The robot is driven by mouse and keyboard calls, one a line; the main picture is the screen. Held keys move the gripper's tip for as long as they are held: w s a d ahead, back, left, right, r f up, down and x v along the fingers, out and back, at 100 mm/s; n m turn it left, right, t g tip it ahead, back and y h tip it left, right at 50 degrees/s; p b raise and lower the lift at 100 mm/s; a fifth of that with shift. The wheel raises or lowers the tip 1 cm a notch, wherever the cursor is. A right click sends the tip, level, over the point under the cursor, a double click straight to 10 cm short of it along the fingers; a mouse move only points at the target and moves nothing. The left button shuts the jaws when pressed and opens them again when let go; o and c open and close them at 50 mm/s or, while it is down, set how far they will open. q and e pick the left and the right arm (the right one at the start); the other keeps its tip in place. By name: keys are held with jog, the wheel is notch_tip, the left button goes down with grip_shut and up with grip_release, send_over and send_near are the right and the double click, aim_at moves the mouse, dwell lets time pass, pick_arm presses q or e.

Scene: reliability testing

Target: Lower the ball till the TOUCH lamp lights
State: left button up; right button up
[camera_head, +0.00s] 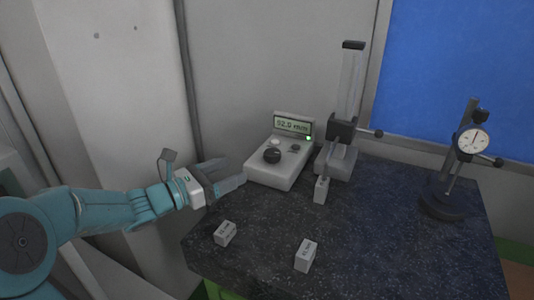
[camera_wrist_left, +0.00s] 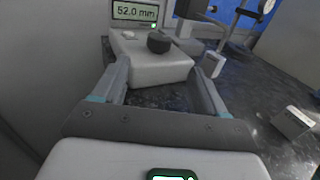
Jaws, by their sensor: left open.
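A pale control box (camera_head: 277,177) stands at the back left of the dark table, with a dark knob (camera_head: 272,156) on top. Its display reads 52.0 mm in the left wrist view (camera_wrist_left: 134,12). A small green lamp (camera_head: 308,138) beside the display is lit; its label is not legible. A column stand (camera_head: 350,85) with a dark carriage (camera_head: 342,132) is right of the box. A thin stem hangs in front of it over a small grey block (camera_head: 321,190); I cannot make out the ball. My left gripper (camera_head: 228,178) is open and empty, left of the box, apart from the knob.
Two small pale blocks, one at the left (camera_head: 225,233) and one at the front middle (camera_head: 305,255), lie on the dark speckled table (camera_head: 380,250). A dial gauge on a stand (camera_head: 472,140) is at the right. The table's front right is clear.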

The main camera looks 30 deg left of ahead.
aim_at(266, 157)
pick_arm(q)
jog(key=p+x, duration=0.2)
jog(key=x, duration=0.9)
jog(key=shift+p, duration=0.4)
jog(key=shift+w+d, duration=0.2)
jog(key=shift+w, duration=0.3)
jog(key=c, duration=1.1)
jog(key=shift+o, duration=0.2)
jog(key=b, duration=0.2)
jog(key=n+y+b, duration=0.1)
jog(key=b, duration=0.1)
jog(key=shift+d+f+t, duration=0.15)
jog(key=shift+f+t, duration=0.1)
jog(key=shift+t, duration=0.05)
jog(key=shift+y+b, duration=0.4)
jog(key=shift+y, duration=0.1)
jog(key=shift+r+n, duration=0.2)
jog(key=shift+n, duration=0.1)
